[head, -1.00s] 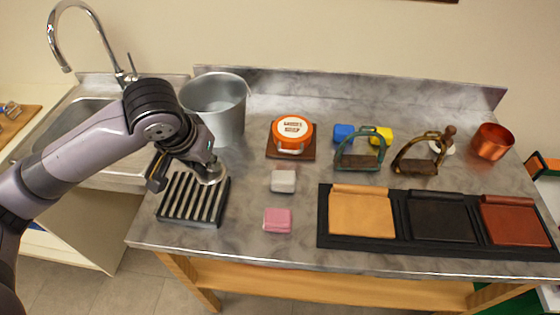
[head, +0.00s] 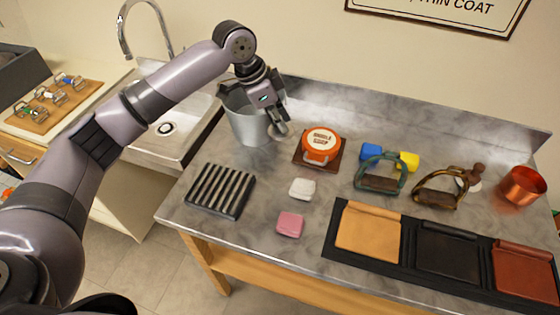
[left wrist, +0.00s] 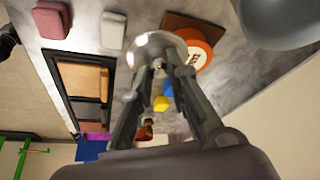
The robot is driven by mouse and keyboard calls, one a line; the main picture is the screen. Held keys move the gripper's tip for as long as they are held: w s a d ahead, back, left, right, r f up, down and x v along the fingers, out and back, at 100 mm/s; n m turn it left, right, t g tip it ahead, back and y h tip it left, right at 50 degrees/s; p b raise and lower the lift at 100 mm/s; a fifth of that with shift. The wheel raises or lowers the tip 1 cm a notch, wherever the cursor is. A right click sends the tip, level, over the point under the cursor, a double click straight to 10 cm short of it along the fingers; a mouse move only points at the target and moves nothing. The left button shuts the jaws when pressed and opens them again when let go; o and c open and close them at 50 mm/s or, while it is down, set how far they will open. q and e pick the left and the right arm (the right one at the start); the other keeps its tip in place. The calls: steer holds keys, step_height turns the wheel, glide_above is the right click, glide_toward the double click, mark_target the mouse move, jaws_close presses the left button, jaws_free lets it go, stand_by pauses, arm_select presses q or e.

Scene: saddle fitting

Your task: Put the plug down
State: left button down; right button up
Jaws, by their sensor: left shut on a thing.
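The plug (head: 280,133) is a round silver-grey disc. My left gripper (head: 276,119) is shut on it, in front of the lower right side of the metal bucket (head: 247,124), left of the orange soap tin (head: 321,143). I cannot tell how high above the counter it is. In the left wrist view, the plug (left wrist: 147,41) is held at the tips of the left gripper's fingers (left wrist: 160,66). The sink (head: 190,143), with its drain (head: 165,128), is at the left. My right gripper is not in view.
A dark ribbed rack (head: 220,190) lies at the counter's front left. A white block (head: 302,188) and a pink block (head: 290,224) lie right of it. Stirrups (head: 381,183), a copper cup (head: 522,186) and a leather tray (head: 336,238) are farther right.

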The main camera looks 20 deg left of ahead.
arm_select(q)
step_height(320, 180, down, 11)
steer(key=shift+r+p, duration=0.1)
steer(key=shift+p, duration=0.7)
step_height(320, 180, down, 4)
steer(key=shift+f+p, duration=0.1)
steer(key=shift+p, duration=0.25)
steer(key=shift+f, duration=0.2)
steer(key=shift+f, duration=0.15)
steer(key=c, duration=1.5)
jaws_free()
steer(key=shift+c, duration=0.2)
